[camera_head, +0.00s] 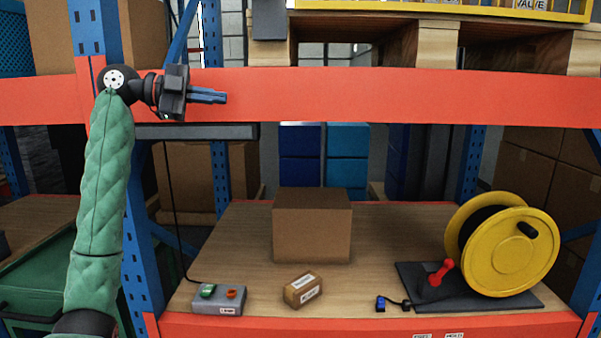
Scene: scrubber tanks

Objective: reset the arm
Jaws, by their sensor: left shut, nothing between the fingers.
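My left arm, in a green quilted sleeve, rises from the lower left of the head view. My left gripper (208,96) is at its top, in front of the orange shelf beam, with its fingers pointing right. The fingers are shut together and hold nothing. My right gripper is not in the view.
The wooden shelf (388,240) holds a large cardboard box (312,226), a small labelled box (303,290), a grey control box (219,300) and a yellow cable reel (515,252). An orange beam (400,97) crosses above. Blue uprights (142,262) stand at the sides.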

